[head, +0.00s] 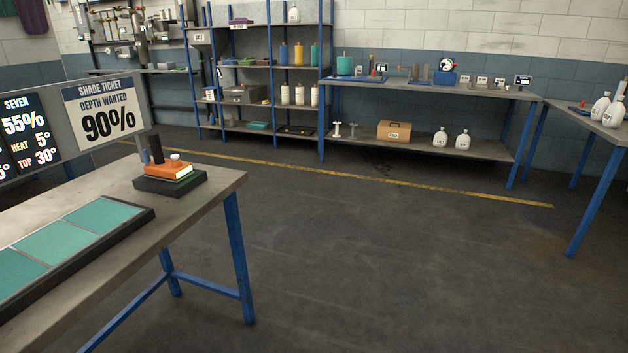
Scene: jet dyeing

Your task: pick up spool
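Two small pale spool-shaped things, the left spool (337,130) and the right spool (353,130), stand upright on the lower shelf of the back bench (455,146). They are far off and small in the head view. A teal cylinder (344,66) stands on the bench top above them; I cannot tell whether it is a spool too. My gripper is not in view.
A near table (215,186) with teal swatches and an orange device (168,172) fills the left. A cardboard box (394,131) and white jugs (462,139) share the lower shelf. Another table (590,123) stands at right. The floor between is open, crossed by a yellow line.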

